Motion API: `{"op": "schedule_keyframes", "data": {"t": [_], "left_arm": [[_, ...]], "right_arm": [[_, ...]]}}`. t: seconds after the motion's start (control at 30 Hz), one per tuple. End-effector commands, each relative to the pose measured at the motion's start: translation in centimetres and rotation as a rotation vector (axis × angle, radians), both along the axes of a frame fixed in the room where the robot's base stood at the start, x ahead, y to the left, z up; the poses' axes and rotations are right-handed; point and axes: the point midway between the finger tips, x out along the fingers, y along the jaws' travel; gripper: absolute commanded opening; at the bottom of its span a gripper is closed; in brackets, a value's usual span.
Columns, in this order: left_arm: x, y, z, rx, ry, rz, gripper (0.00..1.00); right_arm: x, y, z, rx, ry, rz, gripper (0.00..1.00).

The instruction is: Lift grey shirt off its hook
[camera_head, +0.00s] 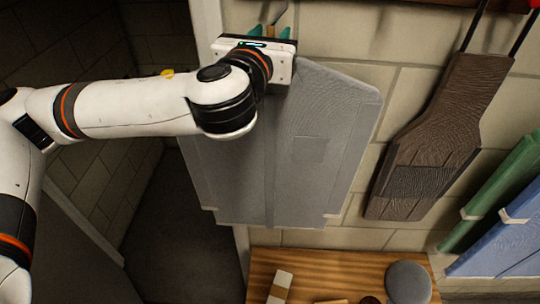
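The grey shirt (318,145) hangs flat against the block wall, with its lower edge above a wooden surface. My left gripper (270,31) is in front of its top, and its body and wrist cover the upper left of the shirt. The two teal fingertips point up and stand apart. A thin brownish piece (271,32) shows between them, below a thin dark hook-like part (279,13). I cannot tell whether either finger touches it. My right gripper is not in view.
A brown garment (430,140) hangs to the right on dark straps. Green (500,185) and blue (505,240) items hang farther right. A wooden surface (340,265) below carries a round grey object (408,282) and small items. A pale vertical edge (207,22) stands left of the shirt.

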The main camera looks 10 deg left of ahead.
Motion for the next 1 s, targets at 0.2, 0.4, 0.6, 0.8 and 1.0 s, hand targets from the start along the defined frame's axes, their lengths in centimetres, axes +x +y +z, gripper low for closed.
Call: {"op": "schedule_keyframes", "data": {"t": [0.2, 0.4, 0.6, 0.8, 1.0], "left_arm": [[0.04, -0.05, -0.07, -0.001, 0.000, -0.001, 0.34], [0.02, -0.05, -0.04, -0.001, 0.000, -0.001, 0.01], [0.03, -0.04, -0.03, -0.001, -0.001, -0.001, 0.00], [0.04, -0.03, -0.01, -0.001, -0.001, 0.000, 0.00], [0.04, -0.02, 0.00, -0.001, -0.001, 0.000, 0.00]], "right_arm": [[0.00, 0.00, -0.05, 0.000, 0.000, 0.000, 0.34], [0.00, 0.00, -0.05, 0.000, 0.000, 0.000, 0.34], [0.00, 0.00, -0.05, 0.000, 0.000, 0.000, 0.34], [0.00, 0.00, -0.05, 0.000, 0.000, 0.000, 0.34], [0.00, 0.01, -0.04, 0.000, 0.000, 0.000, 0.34]]}}
